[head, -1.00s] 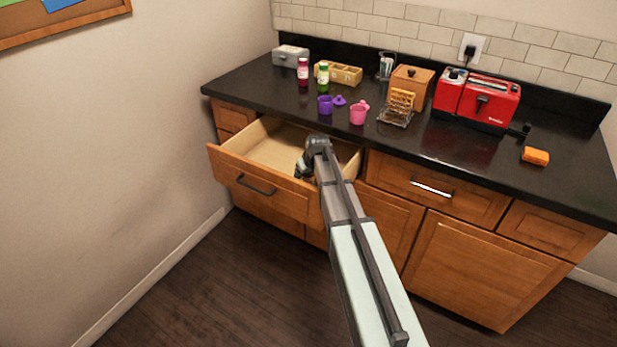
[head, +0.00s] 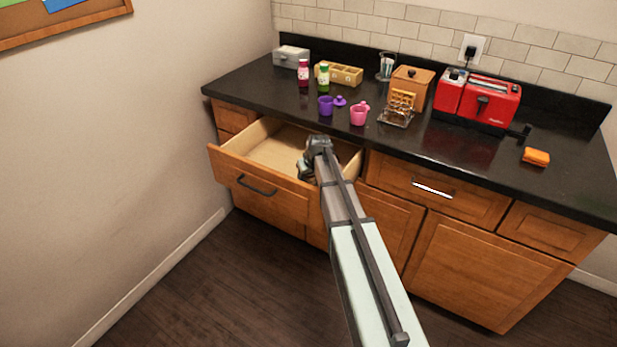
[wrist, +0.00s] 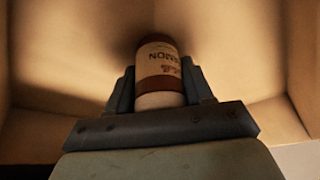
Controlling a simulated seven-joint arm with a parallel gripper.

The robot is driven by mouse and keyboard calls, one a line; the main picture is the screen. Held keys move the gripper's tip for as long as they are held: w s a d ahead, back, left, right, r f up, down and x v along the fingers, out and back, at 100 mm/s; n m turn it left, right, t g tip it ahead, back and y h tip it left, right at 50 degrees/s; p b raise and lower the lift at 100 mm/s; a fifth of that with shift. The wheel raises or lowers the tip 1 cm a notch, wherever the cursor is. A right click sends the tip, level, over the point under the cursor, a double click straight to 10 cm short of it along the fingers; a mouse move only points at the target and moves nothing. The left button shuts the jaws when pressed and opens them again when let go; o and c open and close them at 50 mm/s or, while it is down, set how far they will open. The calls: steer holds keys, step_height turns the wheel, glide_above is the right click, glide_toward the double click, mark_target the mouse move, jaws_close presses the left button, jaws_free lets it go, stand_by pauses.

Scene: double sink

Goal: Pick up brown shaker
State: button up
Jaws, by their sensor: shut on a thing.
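The brown shaker (wrist: 159,66) shows in the wrist view as a small cylinder with a brown top, a pale printed label and a brown band. It is between the two fingers of my gripper (wrist: 160,85), which is shut on it. In the head view my gripper (head: 306,168) is in the right part of the open drawer (head: 275,150). The shaker is hidden behind my arm there. The wrist view shows pale drawer wood around the shaker; I cannot tell whether the shaker touches the drawer floor.
The drawer's front (head: 262,186) and sides surround my gripper. The dark countertop (head: 450,150) overhangs behind it. The drawer's left part is empty.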

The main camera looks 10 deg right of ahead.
step_height(320, 180, up, 9)
steer(key=shift+f, duration=0.15)
steer(key=shift+s+r, duration=0.2)
steer(key=shift+r, duration=0.35)
steer(key=s+a+r+m+g+h, duration=0.1)
steer(key=s+r+m+h, duration=0.2)
steer(key=s+r, duration=0.45)
steer(key=s+a+r+m+h, duration=0.2)
steer(key=s+r+h, duration=0.1)
steer(key=s+r, duration=0.5)
steer(key=w+d+r+n+t, duration=0.1)
steer(key=w+d, duration=0.4)
steer(key=w, duration=0.6)
steer(key=w+d+r+n, duration=0.2)
steer(key=w+d, duration=0.3)
steer(key=w, duration=0.6)
steer(key=w+d+r+n+t+h, duration=0.1)
steer(key=w+d+n, duration=0.2)
steer(key=w+d, duration=0.3)
steer(key=shift+w+d+r+n+t, duration=0.1)
steer(key=shift+w+n+t, duration=0.05)
steer(key=shift+w, duration=1.2)
steer(key=shift+w+r+n+t, duration=0.1)
steer(key=shift+w+n+t, duration=0.05)
steer(key=shift+w, duration=1.2)
